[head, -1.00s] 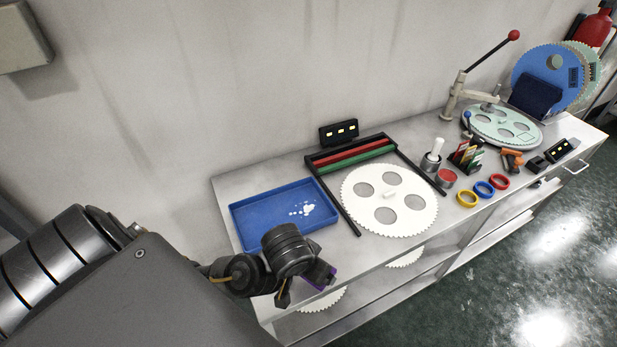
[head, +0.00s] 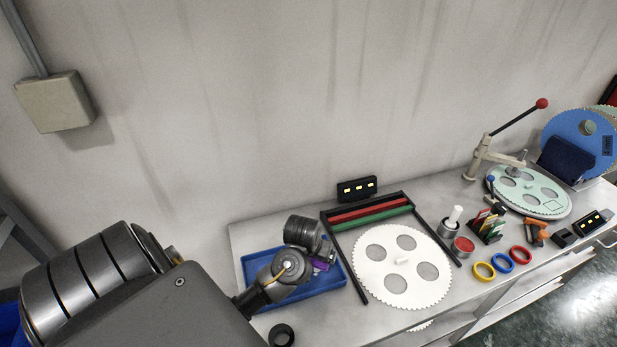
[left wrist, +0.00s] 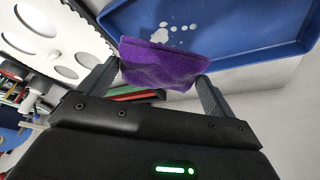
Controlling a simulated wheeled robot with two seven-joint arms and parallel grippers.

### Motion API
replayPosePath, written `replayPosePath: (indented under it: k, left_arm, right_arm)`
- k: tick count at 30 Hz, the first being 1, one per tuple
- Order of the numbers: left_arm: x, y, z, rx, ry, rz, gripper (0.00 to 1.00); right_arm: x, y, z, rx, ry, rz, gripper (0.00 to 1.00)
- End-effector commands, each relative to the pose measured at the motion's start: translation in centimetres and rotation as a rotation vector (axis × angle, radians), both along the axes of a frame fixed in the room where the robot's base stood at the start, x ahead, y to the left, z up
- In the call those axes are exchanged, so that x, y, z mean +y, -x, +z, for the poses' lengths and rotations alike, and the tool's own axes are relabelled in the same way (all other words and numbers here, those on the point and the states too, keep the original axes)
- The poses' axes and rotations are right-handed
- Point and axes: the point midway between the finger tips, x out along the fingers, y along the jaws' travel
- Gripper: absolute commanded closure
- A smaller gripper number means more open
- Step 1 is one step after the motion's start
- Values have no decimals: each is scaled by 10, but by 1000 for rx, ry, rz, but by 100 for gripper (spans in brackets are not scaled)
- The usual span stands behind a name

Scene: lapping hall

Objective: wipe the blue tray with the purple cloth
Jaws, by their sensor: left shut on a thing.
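The blue tray (head: 336,281) lies at the left end of the bench, partly hidden by my left arm in the head view. In the left wrist view the tray (left wrist: 245,25) fills the top, with several white spots (left wrist: 175,30) on its floor. My left gripper (left wrist: 158,80) is shut on the purple cloth (left wrist: 165,66), which spans between its two fingers. In the head view the purple cloth (head: 320,265) shows as a small patch beside the gripper, over the tray. Whether it touches the tray floor I cannot tell. My right gripper is not in view.
A white toothed disc (head: 403,266) and a black frame with red and green bars (head: 370,214) stand right of the tray. Yellow, blue and red rings (head: 484,271), a red-topped tin (head: 463,245) and a lever press (head: 480,160) are farther right. The wall is close behind.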

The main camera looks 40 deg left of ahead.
Motion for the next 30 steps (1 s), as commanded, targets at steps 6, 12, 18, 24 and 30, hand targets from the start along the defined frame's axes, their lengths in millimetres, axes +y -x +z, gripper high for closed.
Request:
replayPosePath:
  k: [6,12,18,24,30]
  left_arm:
    - [16,3,-11,5,-2,-62,28]
    - [18,4,-12,5,-7,-91,28]
    - [18,4,-15,5,-9,-92,28]
    - [18,4,-28,5,-8,-91,28]
    - [18,4,-48,5,-9,-93,28]
  right_arm:
    - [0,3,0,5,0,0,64]
    - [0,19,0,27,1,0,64]
    - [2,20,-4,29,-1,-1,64]
    - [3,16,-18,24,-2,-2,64]
    - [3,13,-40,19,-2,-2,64]
